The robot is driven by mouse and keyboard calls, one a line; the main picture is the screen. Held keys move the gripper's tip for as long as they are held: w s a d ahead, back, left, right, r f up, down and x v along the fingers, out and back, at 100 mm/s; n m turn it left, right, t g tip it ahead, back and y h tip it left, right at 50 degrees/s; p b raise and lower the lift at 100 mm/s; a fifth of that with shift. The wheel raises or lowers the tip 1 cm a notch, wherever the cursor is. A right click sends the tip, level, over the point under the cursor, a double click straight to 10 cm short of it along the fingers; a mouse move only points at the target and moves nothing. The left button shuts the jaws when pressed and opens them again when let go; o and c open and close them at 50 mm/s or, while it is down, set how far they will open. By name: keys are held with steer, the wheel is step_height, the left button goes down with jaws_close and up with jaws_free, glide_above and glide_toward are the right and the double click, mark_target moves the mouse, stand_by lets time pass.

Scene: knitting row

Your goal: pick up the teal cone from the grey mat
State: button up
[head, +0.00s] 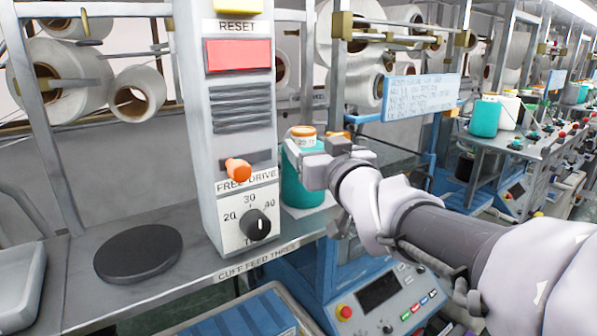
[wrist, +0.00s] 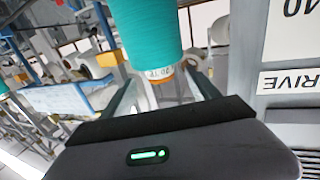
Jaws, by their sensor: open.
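The teal cone (head: 300,188) stands upright beside the control column in the head view, with an orange and white labelled top. My gripper (head: 312,166) is at its upper part and hides some of it. In the wrist view the teal cone (wrist: 147,30) appears upside down, between the two open fingers of my gripper (wrist: 165,92). Whether either finger touches it I cannot tell. A pale grey edge, seemingly the grey mat (head: 322,207), shows under the cone; the cone hides most of it.
The white control column (head: 212,150), with an orange lever (head: 238,170) and a black dial (head: 256,224), stands close left of the cone. A dark round pad (head: 138,252) lies empty on the shelf. A blue panel (head: 375,290) is below. More cones (head: 486,116) stand far right.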

mark_target(308, 141)
steer(key=x, duration=0.5)
steer(key=shift+w+f+p, duration=0.15)
steer(key=shift+w+p, duration=0.1)
steer(key=shift+p, duration=0.1)
steer(key=shift+s, duration=0.4)
steer(key=shift+c, duration=1.1)
steer(key=shift+w, duration=0.15)
jaws_close()
